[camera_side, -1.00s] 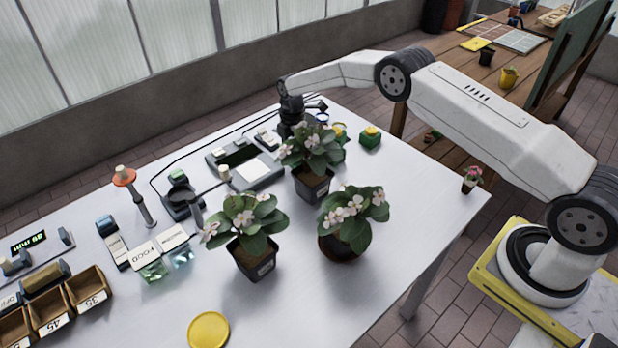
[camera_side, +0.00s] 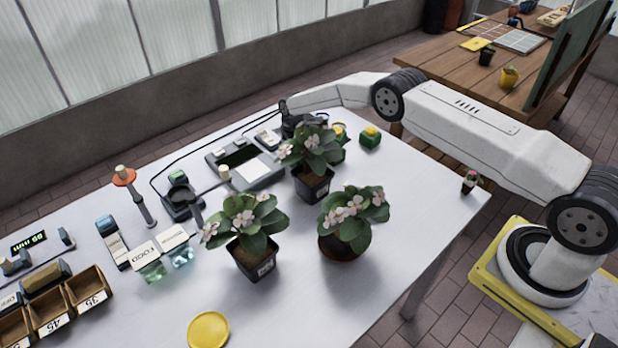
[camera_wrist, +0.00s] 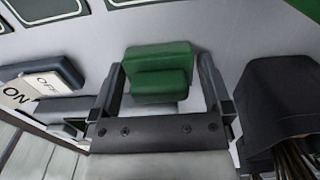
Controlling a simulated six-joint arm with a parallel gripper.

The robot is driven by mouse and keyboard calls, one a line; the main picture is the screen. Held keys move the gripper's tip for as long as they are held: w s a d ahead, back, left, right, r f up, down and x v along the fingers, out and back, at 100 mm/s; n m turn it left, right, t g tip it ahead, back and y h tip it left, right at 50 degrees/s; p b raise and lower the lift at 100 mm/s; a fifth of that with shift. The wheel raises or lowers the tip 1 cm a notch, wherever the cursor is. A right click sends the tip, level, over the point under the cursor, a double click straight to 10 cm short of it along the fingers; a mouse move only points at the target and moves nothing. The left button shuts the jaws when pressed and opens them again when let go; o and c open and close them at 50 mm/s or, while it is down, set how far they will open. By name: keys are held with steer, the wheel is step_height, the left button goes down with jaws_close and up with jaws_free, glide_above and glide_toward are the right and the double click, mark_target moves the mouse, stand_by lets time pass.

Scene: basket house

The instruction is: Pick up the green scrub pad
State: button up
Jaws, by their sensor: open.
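The green scrub pad (camera_wrist: 160,57) shows in the wrist view as a green block with a stepped shape, standing on the pale table. My gripper (camera_wrist: 162,76) is open, with one finger on each side of the pad. I cannot tell whether either finger touches it. In the side view my gripper is low over the far part of the table, mostly hidden behind a flowering plant (camera_side: 312,150). I cannot make out the pad for sure in that view.
A dark pot (camera_wrist: 280,105) stands close right of my gripper in the wrist view. A switch labelled ON and OFF (camera_wrist: 45,78) lies to the left. Two more potted plants (camera_side: 245,228) (camera_side: 352,218) stand nearer the front. A green-and-yellow block (camera_side: 370,136) is at the right.

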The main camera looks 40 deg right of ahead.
stand_by(0.3)
steer(key=c, duration=1)
steer(key=shift+r, duration=0.15)
steer(key=shift+r, duration=4.9)
